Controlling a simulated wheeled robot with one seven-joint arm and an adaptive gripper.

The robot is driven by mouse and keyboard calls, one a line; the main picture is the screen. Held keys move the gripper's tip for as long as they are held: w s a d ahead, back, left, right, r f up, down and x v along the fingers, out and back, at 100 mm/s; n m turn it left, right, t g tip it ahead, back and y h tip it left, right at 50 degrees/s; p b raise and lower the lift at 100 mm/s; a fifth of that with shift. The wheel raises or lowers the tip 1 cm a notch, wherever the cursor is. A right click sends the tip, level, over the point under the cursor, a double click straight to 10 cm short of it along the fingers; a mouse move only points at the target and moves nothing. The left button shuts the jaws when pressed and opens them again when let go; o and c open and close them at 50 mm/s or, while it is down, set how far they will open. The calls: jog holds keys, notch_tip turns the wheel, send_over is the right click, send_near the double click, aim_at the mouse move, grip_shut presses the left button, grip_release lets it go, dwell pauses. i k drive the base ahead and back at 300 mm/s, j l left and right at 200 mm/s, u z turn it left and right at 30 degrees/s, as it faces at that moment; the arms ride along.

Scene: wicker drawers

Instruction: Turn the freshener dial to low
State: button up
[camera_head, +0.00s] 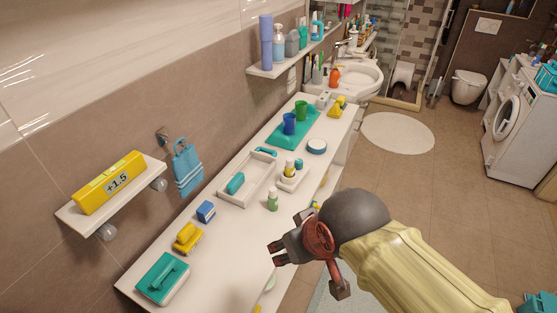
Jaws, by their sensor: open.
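My gripper (276,253) is open and empty at the near right edge of the white counter (238,245). Its fingers point left over the counter, below a small green bottle (272,200). I cannot tell for sure which thing is the freshener, and no dial or low mark is readable at this size. A small white stand (293,178) holding a yellow and dark bottle (290,167) is on the counter beyond the green bottle. My gripper is apart from all of these.
A teal box (162,278), a yellow item (187,238) and a blue block (206,211) stand along the counter's left. A white tray (226,201) and teal tray (278,142) lie farther back. A wall shelf holds a yellow box (112,180) marked "+1.5".

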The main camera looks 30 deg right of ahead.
aim_at(298, 162)
jog(key=i+l, duration=0.6)
jog(key=i, duration=0.15)
